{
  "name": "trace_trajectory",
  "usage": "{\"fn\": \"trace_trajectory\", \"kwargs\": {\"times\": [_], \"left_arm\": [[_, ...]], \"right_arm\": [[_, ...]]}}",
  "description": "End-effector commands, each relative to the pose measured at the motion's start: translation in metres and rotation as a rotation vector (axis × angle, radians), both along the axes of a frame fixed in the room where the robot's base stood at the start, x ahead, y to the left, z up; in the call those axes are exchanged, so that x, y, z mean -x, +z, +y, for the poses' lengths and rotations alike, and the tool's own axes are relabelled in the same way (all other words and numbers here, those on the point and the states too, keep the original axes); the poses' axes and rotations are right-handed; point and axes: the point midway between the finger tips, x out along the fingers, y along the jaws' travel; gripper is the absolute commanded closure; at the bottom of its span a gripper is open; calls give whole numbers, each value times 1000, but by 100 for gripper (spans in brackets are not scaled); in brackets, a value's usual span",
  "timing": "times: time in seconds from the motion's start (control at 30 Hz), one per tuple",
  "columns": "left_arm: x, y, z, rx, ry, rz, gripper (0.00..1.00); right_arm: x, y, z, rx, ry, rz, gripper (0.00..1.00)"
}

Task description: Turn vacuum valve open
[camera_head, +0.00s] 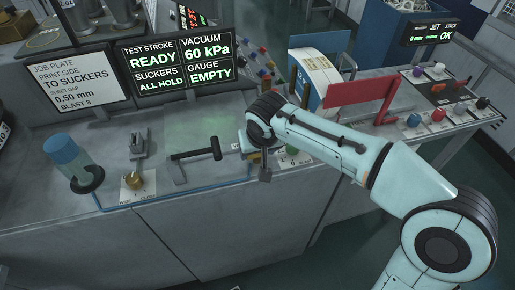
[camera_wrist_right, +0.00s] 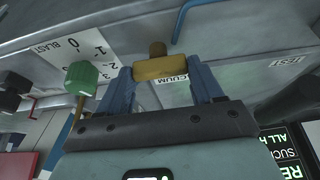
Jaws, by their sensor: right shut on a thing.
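The vacuum valve has a yellow handle (camera_wrist_right: 160,69) with a brownish stem above it in the right wrist view. A partly covered label reading "...CUUM" lies beside it. My right gripper (camera_wrist_right: 164,76) has its two blue fingers on either end of the handle and is shut on it. In the head view my right gripper (camera_head: 258,163) is at the bench front, and my own wrist hides most of the valve. The vacuum display (camera_head: 206,51) reads 60 kPa, with the gauge marked EMPTY. My left gripper is not in view.
A green blast knob (camera_wrist_right: 82,76) stands close beside the gripper. A red panel (camera_head: 361,98) stands to the right.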

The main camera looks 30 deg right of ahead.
Motion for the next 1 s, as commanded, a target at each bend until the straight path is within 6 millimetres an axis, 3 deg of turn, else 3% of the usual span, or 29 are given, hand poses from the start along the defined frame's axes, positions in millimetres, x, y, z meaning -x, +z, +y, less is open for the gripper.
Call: {"fn": "trace_trajectory", "kwargs": {"times": [0.1,0.13,0.2,0.57,0.67,1.0], "left_arm": [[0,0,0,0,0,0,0],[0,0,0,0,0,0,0],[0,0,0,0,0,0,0],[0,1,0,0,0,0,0],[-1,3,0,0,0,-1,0],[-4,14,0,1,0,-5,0]], "right_arm": [[0,-1,0,-2,-4,2,65],[0,-1,0,-2,-4,3,24],[0,-1,0,-2,-3,2,8],[2,5,0,-1,-2,0,8],[6,17,2,-1,-1,-3,8],[34,87,9,-3,-1,-4,8]]}}
